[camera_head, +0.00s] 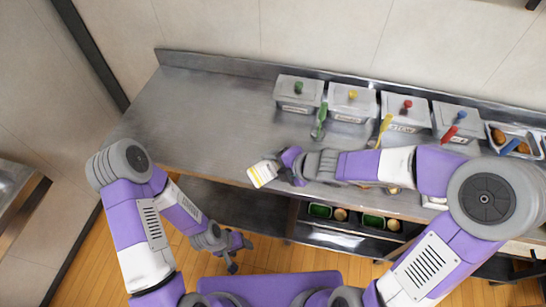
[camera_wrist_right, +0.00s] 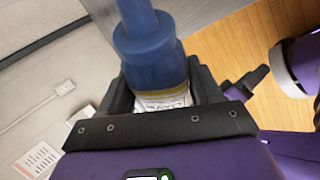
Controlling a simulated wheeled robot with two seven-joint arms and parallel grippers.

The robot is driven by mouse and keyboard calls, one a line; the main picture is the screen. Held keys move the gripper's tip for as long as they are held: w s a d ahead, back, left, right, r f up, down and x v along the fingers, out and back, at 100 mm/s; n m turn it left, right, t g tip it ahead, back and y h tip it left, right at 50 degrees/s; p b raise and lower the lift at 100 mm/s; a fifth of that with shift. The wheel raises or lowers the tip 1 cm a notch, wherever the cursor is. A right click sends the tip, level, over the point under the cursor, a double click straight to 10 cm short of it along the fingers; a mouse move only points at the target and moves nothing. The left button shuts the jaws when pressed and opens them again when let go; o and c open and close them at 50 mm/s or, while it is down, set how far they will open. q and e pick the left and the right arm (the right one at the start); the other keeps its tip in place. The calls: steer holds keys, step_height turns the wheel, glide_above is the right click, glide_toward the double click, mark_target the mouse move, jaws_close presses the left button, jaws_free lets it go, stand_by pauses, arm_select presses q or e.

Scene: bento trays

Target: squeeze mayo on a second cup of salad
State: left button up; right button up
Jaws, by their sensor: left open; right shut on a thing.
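My right gripper (camera_head: 290,162) is shut on the mayo bottle (camera_head: 262,173), which shows as a tilted white and yellow shape at the counter's front edge. In the right wrist view the bottle's blue top (camera_wrist_right: 150,50) and white label (camera_wrist_right: 162,103) sit between the fingers. My left gripper (camera_head: 232,250) is open and empty, low in front of the counter. I cannot make out a salad cup for certain. Green-filled containers (camera_head: 320,211) and small beige items (camera_head: 340,214) sit on the shelf below. My right arm hides part of the counter.
Several lidded steel bins (camera_head: 298,92) line the back of the counter (camera_head: 210,110), with coloured-handled utensils (camera_head: 319,122) before them. A tray of brown food (camera_head: 515,140) is at the right end. A small power outlet (camera_wrist_right: 62,113) shows in the wrist view.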

steer(key=d+m+y+p, duration=0.1)
steer(key=p, duration=0.2)
steer(key=w+d+m+g+y+p, duration=0.1)
steer(key=y+p, duration=0.1)
steer(key=p, duration=0.2)
steer(key=w+d+m+y+p, duration=0.1)
steer(key=p, duration=0.2)
steer(key=shift+d+y, duration=0.35)
steer(key=shift+y, duration=0.05)
steer(key=shift+w+d+f+m+g+y+p, duration=0.15)
steer(key=shift+d+m+g+y+p, duration=0.15)
steer(key=shift+y+p, duration=0.15)
steer(key=shift+w+d+f+y, duration=0.15)
steer(key=shift+d+f+y, duration=0.1)
steer(key=shift+y, duration=0.1)
steer(key=f+m+y+b, duration=0.1)
steer(key=b, duration=0.1)
steer(key=d+f+m+y+b, duration=0.1)
steer(key=w+f+b, duration=0.1)
steer(key=b, duration=0.1)
steer(key=shift+d+f+m+y+b, duration=0.1)
steer(key=shift+d+m+y+b, duration=0.2)
steer(key=shift+m+y, duration=0.1)
steer(key=shift+s, duration=0.1)
steer(key=shift+c, duration=0.2)
